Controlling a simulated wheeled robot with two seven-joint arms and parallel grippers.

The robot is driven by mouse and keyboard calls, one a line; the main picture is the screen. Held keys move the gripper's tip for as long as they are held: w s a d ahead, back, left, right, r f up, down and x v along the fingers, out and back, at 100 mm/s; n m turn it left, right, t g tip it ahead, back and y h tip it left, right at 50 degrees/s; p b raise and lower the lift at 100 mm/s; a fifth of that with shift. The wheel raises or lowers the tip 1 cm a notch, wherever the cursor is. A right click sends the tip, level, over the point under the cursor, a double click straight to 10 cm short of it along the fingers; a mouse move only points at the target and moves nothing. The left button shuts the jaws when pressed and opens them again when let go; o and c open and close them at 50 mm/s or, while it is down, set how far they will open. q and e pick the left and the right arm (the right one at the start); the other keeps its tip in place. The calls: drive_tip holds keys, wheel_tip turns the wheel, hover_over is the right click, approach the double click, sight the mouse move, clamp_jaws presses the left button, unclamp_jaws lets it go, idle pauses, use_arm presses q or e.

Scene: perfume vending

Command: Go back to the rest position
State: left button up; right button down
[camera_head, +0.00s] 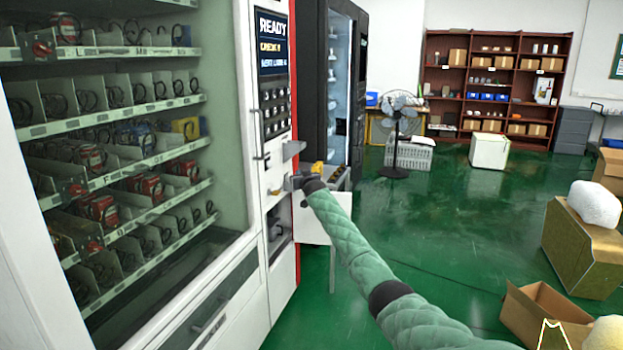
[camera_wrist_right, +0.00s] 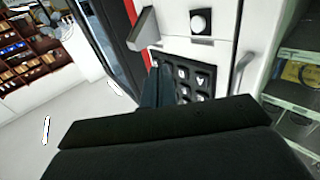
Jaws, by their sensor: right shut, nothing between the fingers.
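My right arm reaches from the lower right to the front of the vending machine (camera_head: 281,230) in the head view. Its gripper (camera_head: 294,183) is beside the control column, below the keypad (camera_head: 273,108). In the right wrist view the dark fingers of the right gripper (camera_wrist_right: 158,86) are together with nothing held between them. They show in front of the black keypad (camera_wrist_right: 198,79); I cannot tell whether they touch it. The display (camera_head: 271,42) reads READY at the top. My left gripper is out of view.
A dark glass-fronted cabinet (camera_head: 341,75) stands just behind the machine. A fan (camera_head: 400,120), a white box (camera_head: 490,151) and shelves (camera_head: 494,85) are further back. An open carton (camera_head: 541,310) is at the lower right. Green floor (camera_head: 440,220) is clear in the middle.

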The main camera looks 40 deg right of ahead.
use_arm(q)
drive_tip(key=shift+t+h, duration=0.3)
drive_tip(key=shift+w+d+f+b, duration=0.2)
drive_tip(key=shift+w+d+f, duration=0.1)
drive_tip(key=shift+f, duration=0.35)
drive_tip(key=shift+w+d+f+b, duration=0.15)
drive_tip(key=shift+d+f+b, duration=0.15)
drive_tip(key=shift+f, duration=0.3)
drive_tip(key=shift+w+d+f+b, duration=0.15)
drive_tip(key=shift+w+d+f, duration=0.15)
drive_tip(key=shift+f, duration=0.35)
use_arm(e)
drive_tip(key=s+d, duration=0.3)
drive_tip(key=s, duration=0.2)
drive_tip(key=shift+d+f, duration=0.15)
drive_tip(key=shift+f, duration=0.15)
